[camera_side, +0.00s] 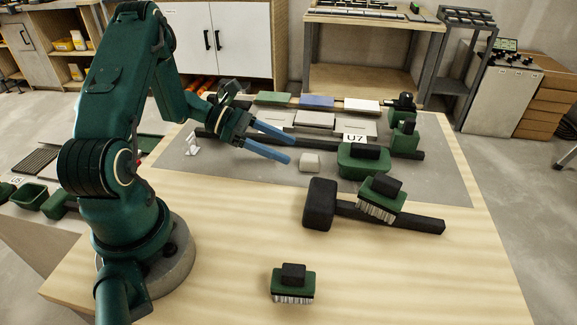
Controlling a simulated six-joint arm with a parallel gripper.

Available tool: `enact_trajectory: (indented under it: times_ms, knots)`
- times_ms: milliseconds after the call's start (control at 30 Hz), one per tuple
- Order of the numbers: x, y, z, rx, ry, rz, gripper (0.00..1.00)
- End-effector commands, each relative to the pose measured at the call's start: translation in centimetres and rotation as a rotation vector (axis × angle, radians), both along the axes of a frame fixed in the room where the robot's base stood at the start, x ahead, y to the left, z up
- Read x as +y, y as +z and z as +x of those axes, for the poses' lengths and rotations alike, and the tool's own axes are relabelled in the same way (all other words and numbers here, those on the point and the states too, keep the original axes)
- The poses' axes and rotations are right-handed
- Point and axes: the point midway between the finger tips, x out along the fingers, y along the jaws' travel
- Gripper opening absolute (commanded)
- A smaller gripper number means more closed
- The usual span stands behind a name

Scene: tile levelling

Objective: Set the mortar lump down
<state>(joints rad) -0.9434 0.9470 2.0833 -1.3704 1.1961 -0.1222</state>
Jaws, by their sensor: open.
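The mortar lump (309,162) is a small pale grey block. It appears to rest on the grey mat (220,168), to the left of a green tool with a black handle. My gripper (290,147) is open, with its two blue fingers pointing right toward the lump. The lump is just beyond the fingertips, seemingly apart from them, and nothing is between the fingers. One view alone does not show the exact gap in depth.
A green float (362,161) and a "U7" label (354,138) stand right of the lump. Pale tiles (315,120) lie behind it. A black mallet (319,204) and a brush (381,198) lie in front. Another brush (293,284) stands near the front edge, with bare wood around it.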

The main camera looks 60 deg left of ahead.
Motion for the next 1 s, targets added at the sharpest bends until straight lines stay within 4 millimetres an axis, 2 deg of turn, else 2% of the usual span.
enact_trajectory:
  times_ms: [167, 300, 367, 467, 600, 700, 833, 1000]
  knots:
    - [1.3, 0.8, -1.2, -0.002, 0.002, 0.001, 0.72]
    - [0.7, 1.6, -1.5, -0.01, -0.05, 0.034, 0.72]
    - [-0.4, 2.4, -1.5, -0.023, -0.118, 0.079, 0.72]
    - [-3.2, 4.3, -2.0, -0.057, -0.29, 0.201, 0.72]
    - [-7.6, 6.8, -3.9, -0.127, -0.588, 0.422, 0.72]
    - [-10.0, 8.1, -5.8, -0.186, -0.789, 0.586, 0.72]
    - [-12.2, 9.4, -8.5, -0.277, -1.034, 0.812, 0.72]
    - [-13.5, 10.6, -11.7, -0.416, -1.314, 1.125, 0.72]
